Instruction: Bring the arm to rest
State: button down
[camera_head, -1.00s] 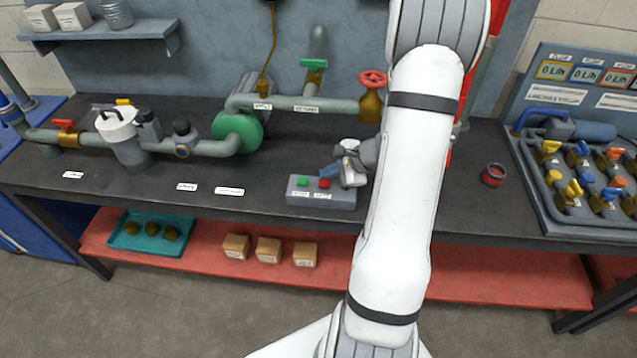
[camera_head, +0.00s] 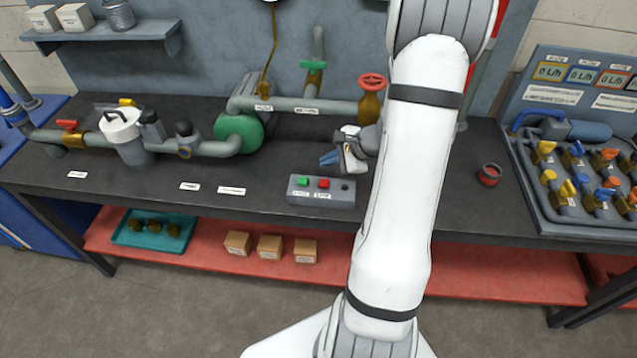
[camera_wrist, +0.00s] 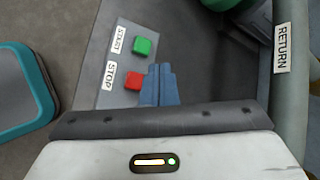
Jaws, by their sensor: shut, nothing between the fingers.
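My gripper (camera_head: 328,160) is shut and empty above the grey button box on the bench. Its closed blue fingertips also show in the wrist view (camera_wrist: 160,84). The button box (camera_head: 297,195) carries a green START button (camera_head: 302,182) and a red STOP button (camera_head: 323,183). In the wrist view the green button (camera_wrist: 143,46) is clear and the red button (camera_wrist: 133,81) sits just left of the fingertips, partly covered by them. In the head view the fingers are apart from the box. My white arm hides part of the bench behind it.
A pipe run with a green pump (camera_head: 238,134) and a red handwheel valve (camera_head: 372,82) stands behind the box. A small red cup (camera_head: 489,174) and a valve panel (camera_head: 575,150) are at right. The front left of the bench top is mostly clear.

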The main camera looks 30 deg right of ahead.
dwell(0.3)
jog(key=shift+a+r, duration=0.15)
jog(key=shift+a, duration=0.05)
jog(key=s+a+r+n+g, duration=0.4)
jog(key=s+a+r+n, duration=0.2)
jog(key=a+r+n, duration=0.55)
jog(key=s+a+r+n+h, duration=0.2)
jog(key=s+r+n, duration=0.1)
jog(key=s, duration=0.3)
jog(key=s+a+r+n+h, duration=0.2)
jog(key=s+r+n+h, duration=0.1)
jog(key=s+n, duration=0.2)
jog(key=shift+s+a+h, duration=0.3)
jog(key=shift+s, duration=0.55)
jog(key=c, duration=2.2)
grip_release()
